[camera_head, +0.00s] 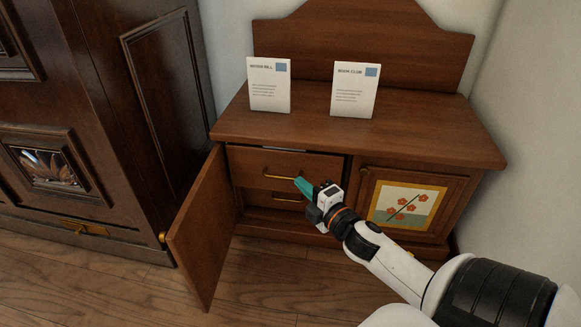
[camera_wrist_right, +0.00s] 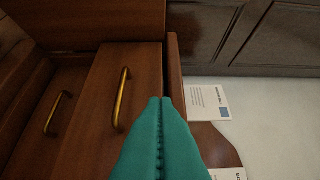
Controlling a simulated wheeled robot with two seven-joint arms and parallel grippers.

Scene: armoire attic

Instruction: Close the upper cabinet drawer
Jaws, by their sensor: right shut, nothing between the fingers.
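The upper drawer (camera_head: 255,162) of the brown cabinet has a brass handle (camera_head: 280,177). It stands slightly forward of the frame, with a narrow dark gap along its top. The drawer front also shows in the right wrist view (camera_wrist_right: 143,80), turned sideways, with its handle (camera_wrist_right: 121,98). My right gripper (camera_head: 302,184) is shut and empty, its green fingertips in front of the lower right part of the upper drawer. In the right wrist view its fingertips (camera_wrist_right: 160,101) overlap the drawer's edge. I cannot tell if they touch it. My left gripper is out of view.
A cabinet door (camera_head: 203,228) hangs open at the left. The lower drawer (camera_head: 258,197) sits below the upper one. A closed door with a flower panel (camera_head: 408,205) is at right. Two cards (camera_head: 269,85) (camera_head: 355,90) stand on top. A dark armoire (camera_head: 130,130) stands left.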

